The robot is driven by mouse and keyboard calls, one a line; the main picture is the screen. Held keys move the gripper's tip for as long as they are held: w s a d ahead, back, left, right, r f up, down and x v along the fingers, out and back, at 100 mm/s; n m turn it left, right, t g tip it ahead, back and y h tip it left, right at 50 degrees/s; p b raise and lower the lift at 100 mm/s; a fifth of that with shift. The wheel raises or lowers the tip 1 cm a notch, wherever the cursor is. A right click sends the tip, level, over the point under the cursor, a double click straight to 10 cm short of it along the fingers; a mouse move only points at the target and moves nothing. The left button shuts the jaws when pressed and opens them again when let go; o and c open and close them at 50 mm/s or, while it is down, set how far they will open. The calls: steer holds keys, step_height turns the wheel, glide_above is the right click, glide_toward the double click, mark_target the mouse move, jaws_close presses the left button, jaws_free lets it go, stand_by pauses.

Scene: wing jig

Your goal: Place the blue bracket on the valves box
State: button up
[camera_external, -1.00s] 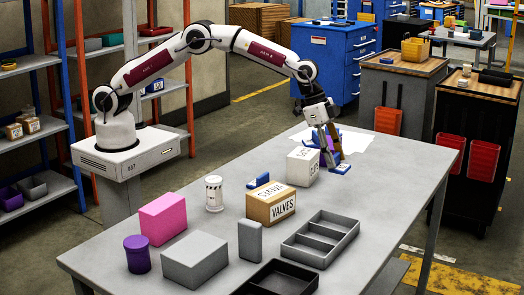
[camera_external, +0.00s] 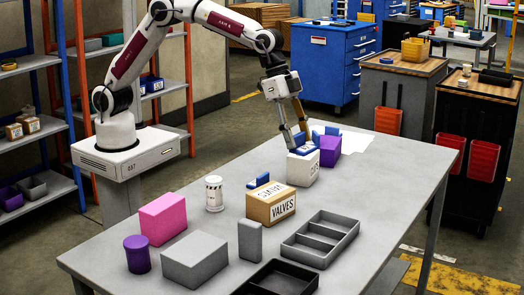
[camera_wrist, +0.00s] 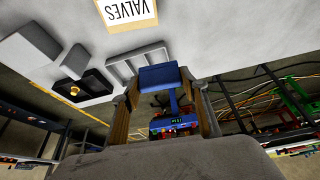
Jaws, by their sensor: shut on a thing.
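My gripper (camera_external: 296,140) is shut on a blue bracket (camera_external: 303,150), just over the top of a white box (camera_external: 302,170). I cannot tell in this view whether the bracket touches that box. The wrist view shows the blue bracket (camera_wrist: 158,76) between my two fingers. The valves box (camera_external: 271,205) is brown with a white label reading VALVES. It stands on the table, nearer the camera and left of my gripper. Its label also shows at the top of the wrist view (camera_wrist: 126,11). Another blue piece (camera_external: 258,181) shows at the valves box's back edge.
A purple block (camera_external: 330,151) stands right of the white box, with blue pieces (camera_external: 327,131) behind it. A white canister (camera_external: 214,193) and a pink block (camera_external: 163,219) stand to the left. A grey divided tray (camera_external: 320,238) lies in front. The table's right side is clear.

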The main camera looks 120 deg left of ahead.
glide_above(270, 191)
steer(key=w, duration=0.2)
steer(key=shift+n, duration=0.5)
steer(key=s+f, duration=0.1)
steer(key=s, duration=0.1)
steer(key=s+f, duration=0.1)
steer(key=s, duration=0.1)
steer(key=shift+a+f, duration=0.15)
steer(key=shift+f, duration=0.05)
steer(key=shift+w+f, duration=0.1)
steer(key=shift+f, duration=3)
steer(key=shift+f, duration=1.9)
steer(key=shift+f, duration=0.1)
